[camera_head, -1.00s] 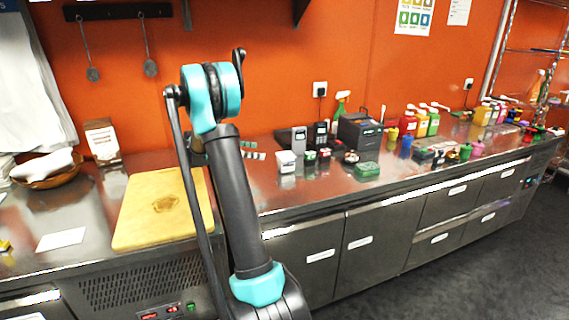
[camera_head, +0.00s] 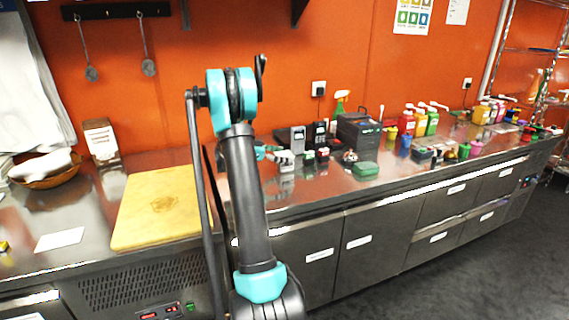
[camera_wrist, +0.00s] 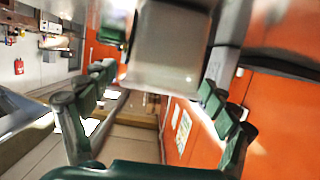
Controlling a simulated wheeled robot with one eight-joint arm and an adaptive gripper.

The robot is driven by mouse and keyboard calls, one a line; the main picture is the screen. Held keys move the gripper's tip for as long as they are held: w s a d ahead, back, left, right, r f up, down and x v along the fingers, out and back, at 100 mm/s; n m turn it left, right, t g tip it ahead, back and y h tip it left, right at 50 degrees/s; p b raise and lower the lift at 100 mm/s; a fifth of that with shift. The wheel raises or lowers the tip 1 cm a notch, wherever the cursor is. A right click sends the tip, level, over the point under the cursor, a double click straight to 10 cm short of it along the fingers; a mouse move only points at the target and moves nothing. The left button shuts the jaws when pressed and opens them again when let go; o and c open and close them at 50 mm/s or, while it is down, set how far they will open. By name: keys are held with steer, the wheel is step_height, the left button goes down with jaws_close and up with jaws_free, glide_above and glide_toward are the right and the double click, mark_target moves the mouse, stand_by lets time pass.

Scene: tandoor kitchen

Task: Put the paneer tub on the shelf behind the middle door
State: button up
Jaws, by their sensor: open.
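A small pale tub, likely the paneer tub (camera_head: 287,168), stands on the steel counter, partly hidden by my gripper (camera_head: 277,155). In the wrist view a grey-white boxy thing, seemingly the same tub (camera_wrist: 168,52), fills the space between the fingers. My gripper (camera_wrist: 160,98) is open, with a finger on either side of it; I cannot tell whether they touch it. The steel cabinet door (camera_head: 306,258) and its neighbour door (camera_head: 368,243) under the counter are closed. Their labels are too small to read. The shelf is hidden.
Small dark containers (camera_head: 322,155), a green box (camera_head: 365,169) and a black machine (camera_head: 358,134) stand to the right of the tub. A wooden board (camera_head: 158,205) lies to the left. Bottles (camera_head: 420,120) crowd the counter farther right. The floor (camera_head: 470,260) before the cabinets is clear.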

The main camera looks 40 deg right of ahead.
steer(key=shift+s+d+f, duration=0.1)
steer(key=shift+d, duration=0.15)
steer(key=c, duration=1.6)
